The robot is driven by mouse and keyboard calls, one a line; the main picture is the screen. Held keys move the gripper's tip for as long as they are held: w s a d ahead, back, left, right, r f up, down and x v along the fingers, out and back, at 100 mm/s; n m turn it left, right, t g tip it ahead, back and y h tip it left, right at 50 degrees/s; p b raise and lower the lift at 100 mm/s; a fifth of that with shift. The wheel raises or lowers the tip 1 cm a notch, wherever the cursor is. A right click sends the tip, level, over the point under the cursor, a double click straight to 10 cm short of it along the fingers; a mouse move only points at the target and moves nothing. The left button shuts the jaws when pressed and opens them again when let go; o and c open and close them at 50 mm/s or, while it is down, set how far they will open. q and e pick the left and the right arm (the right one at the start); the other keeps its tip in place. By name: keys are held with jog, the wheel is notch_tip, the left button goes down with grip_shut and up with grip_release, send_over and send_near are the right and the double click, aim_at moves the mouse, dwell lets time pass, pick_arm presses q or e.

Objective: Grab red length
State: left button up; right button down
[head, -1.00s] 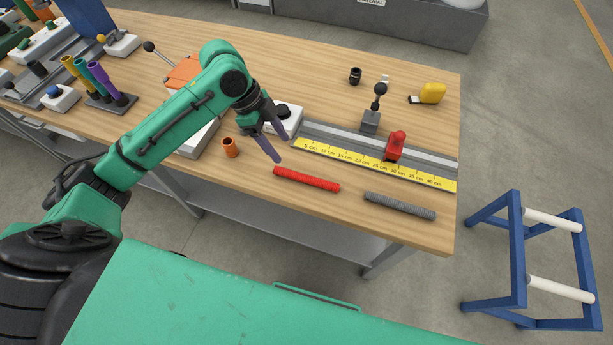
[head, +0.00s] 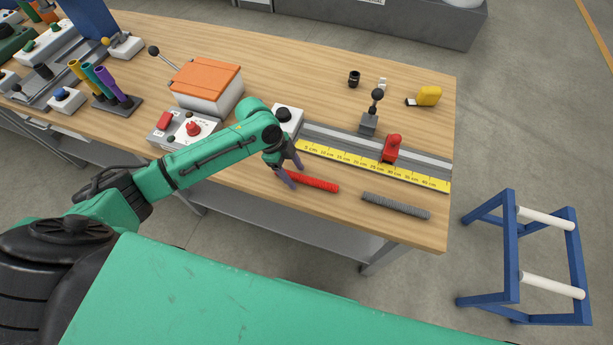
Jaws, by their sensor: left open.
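The red corrugated length (head: 316,182) lies on the wooden table near its front edge, below the yellow ruler. My left gripper (head: 293,177) is open, its purple-grey fingers pointing down at the left end of the red length. The fingers hide part of that end; whether they touch it I cannot tell. A grey corrugated length (head: 396,206) lies to the right of the red one. My right gripper is not in view.
A rail with a yellow ruler (head: 372,166), a red stop (head: 392,148) and a lever post (head: 369,121) lies behind the lengths. A white box with a black knob (head: 286,119) stands just behind my gripper. A control box with a red button (head: 192,129) is left.

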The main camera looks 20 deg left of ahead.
pick_arm(q)
grip_shut()
jog(key=shift+r, duration=0.1)
dwell(0.7)
